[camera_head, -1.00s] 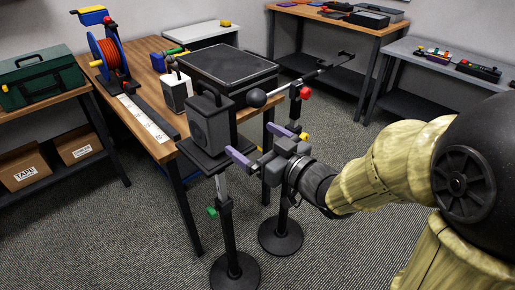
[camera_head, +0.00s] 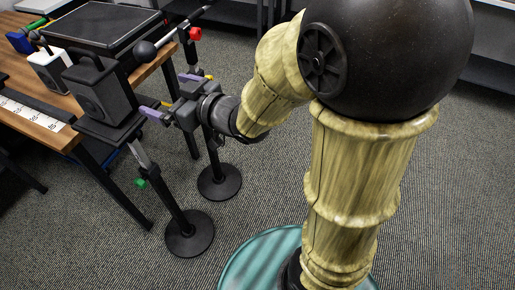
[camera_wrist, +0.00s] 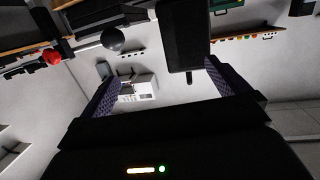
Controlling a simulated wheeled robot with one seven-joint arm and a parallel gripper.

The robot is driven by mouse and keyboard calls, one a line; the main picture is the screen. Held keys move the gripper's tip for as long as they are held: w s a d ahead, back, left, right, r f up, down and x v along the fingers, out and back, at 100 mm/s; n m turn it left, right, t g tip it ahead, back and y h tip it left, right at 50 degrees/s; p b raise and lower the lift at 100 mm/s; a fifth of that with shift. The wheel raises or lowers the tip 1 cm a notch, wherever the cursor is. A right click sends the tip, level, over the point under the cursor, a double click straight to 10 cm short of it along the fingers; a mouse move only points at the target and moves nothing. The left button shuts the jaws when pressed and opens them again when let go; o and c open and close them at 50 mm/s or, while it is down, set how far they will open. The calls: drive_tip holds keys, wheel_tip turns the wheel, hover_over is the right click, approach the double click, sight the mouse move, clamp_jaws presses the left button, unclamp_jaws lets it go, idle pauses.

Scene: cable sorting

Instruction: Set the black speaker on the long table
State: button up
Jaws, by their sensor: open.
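The black speaker (camera_head: 100,92) stands upright on the dark plate of a floor stand, beside the long wooden table (camera_head: 50,130). My gripper (camera_head: 169,97) is open and empty to the right of the speaker, with its purple fingers pointing towards it and apart from it. In the wrist view, which looks upside down, the speaker appears as a dark block (camera_wrist: 182,38) ahead, between the directions of the two fingers (camera_wrist: 160,90) and nearer the right one. Part of the speaker's lower edge is hard to make out.
A white speaker (camera_head: 50,70) and a large black box (camera_head: 105,25) stand on the table. A microphone (camera_head: 145,51) on a second stand with a red knob (camera_head: 195,33) is close behind my gripper. A marked strip (camera_head: 25,107) lies along the table's near side.

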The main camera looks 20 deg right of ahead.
drive_tip(key=w+d+f+m+h, duration=0.2)
drive_tip(key=d+f+m+h, duration=0.2)
drive_tip(key=d+f+h, duration=0.4)
drive_tip(key=s+d+f+m+g+h, duration=0.1)
drive_tip(key=s+d+f+m+g, duration=0.1)
drive_tip(key=s+d+f+g, duration=0.2)
drive_tip(key=s+d+f+m+g+h, duration=0.2)
drive_tip(key=s+d+f+g, duration=0.2)
drive_tip(key=s, duration=0.5)
drive_tip(key=shift+s+d+m+g, duration=0.2)
drive_tip(key=shift+d+m+g, duration=0.1)
drive_tip(key=shift+d+g, duration=0.75)
drive_tip(key=shift+d, duration=0.15)
